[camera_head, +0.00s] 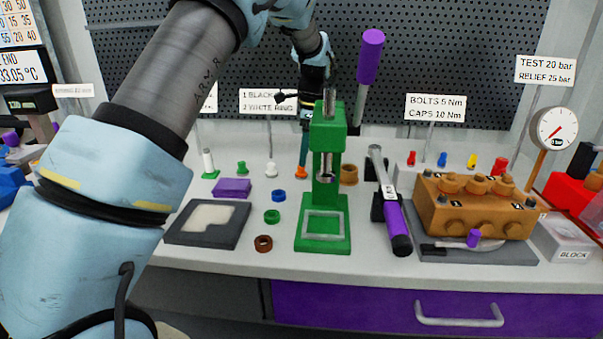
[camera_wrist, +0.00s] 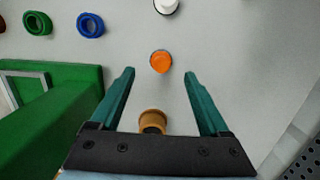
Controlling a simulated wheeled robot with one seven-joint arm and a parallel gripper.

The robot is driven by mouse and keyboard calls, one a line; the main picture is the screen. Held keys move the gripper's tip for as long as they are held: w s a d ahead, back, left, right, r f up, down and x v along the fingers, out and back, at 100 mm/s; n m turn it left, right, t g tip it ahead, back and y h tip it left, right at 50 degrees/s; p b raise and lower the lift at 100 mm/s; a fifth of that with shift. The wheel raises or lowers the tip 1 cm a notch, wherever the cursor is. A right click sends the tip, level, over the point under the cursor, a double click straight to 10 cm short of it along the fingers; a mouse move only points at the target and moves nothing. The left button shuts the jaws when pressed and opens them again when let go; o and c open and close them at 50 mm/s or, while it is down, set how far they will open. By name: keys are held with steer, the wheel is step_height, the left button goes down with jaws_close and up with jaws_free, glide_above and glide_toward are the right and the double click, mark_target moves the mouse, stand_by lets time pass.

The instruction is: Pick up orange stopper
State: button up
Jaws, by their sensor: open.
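The orange stopper (camera_wrist: 161,62) shows in the wrist view as a small round piece on the pale bench, centred just beyond the line between my fingertips. In the head view the orange stopper (camera_head: 300,173) stands just left of the green press, under my gripper (camera_head: 305,150). In the wrist view my gripper (camera_wrist: 159,73) has its two teal fingers spread wide with nothing held between them. I cannot tell exactly how high the fingertips are above the stopper.
The green press (camera_head: 323,200) stands close to the right. A tan bushing (camera_wrist: 152,121) lies behind the stopper, nearer the palm in the wrist view. A white stopper (camera_head: 271,169) and a green stopper (camera_head: 242,168) stand to the left. Blue (camera_head: 279,196) and green (camera_head: 272,217) rings lie in front.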

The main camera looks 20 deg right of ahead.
mark_target(301, 171)
steer(key=f, duration=0.1)
steer(key=f+p, duration=0.1)
steer(key=f, duration=0.3)
steer(key=shift+w+a, duration=0.3)
steer(key=shift+a, duration=0.1)
steer(key=shift+c, duration=0.2)
steer(key=shift+r, duration=0.1)
jaws_close()
